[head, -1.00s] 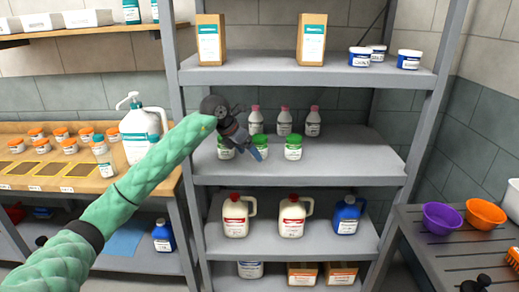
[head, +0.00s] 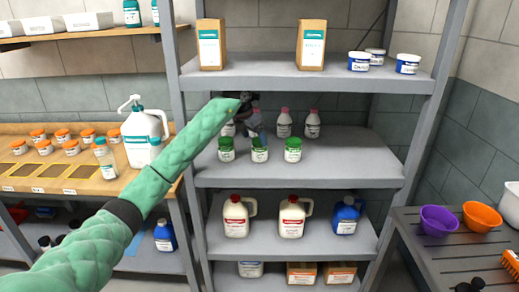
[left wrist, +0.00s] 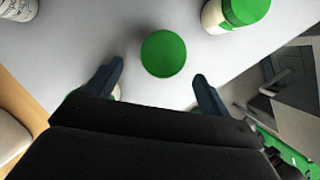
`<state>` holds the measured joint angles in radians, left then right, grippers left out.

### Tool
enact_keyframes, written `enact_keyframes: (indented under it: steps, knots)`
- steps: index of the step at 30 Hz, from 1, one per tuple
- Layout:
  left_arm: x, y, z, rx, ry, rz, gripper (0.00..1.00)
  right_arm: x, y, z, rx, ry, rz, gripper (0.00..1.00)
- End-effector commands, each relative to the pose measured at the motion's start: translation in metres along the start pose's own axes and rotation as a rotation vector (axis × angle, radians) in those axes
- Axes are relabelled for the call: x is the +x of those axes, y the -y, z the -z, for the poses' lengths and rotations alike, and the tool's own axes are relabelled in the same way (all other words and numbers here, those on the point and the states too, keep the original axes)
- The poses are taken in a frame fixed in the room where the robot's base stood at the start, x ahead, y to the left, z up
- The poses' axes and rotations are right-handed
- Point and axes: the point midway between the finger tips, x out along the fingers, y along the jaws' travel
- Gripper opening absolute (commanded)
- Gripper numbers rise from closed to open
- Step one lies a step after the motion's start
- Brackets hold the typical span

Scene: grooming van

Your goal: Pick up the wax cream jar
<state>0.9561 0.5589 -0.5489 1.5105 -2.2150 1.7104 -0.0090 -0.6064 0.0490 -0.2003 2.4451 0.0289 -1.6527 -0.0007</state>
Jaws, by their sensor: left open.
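Three white jars with green lids stand in a row on the second shelf: left (head: 226,155), middle (head: 259,156) and right (head: 293,155). Their labels are too small to read, so I cannot tell which holds wax cream. My left gripper (head: 258,137) is open at the middle jar and partly covers it. In the left wrist view a round green lid (left wrist: 163,53) shows just beyond and between the two open fingers (left wrist: 152,85), with nothing held. Another green-lidded jar (left wrist: 235,14) is at the top right. My right gripper is not in view.
Pink-capped bottles (head: 284,124) stand behind the jars. The upper shelf (head: 270,72) is above my gripper, and a shelf post (head: 177,90) is at the left. The second shelf's right part (head: 350,165) is clear. Several orange-lidded jars (head: 62,136) stand on the left bench.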

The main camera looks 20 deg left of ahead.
Motion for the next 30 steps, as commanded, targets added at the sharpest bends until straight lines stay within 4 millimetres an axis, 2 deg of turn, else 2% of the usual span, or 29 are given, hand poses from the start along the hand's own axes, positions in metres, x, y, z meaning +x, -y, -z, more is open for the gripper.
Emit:
enact_keyframes:
  steps: [9,15,18,21,30]
  knots:
    - [0.006,0.001,-0.018,0.0,0.001,0.002,0.82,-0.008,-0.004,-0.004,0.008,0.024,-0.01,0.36]
    - [0.036,0.001,-0.018,-0.002,-0.001,0.002,0.82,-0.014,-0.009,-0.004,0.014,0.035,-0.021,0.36]
    - [0.046,0.001,-0.018,0.0,0.0,0.002,0.82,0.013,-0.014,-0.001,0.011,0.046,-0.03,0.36]
    - [0.053,0.001,-0.018,0.0,0.0,0.001,0.82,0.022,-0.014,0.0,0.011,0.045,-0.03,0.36]
    - [0.058,0.0,-0.017,0.0,0.001,0.0,0.82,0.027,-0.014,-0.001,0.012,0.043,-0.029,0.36]
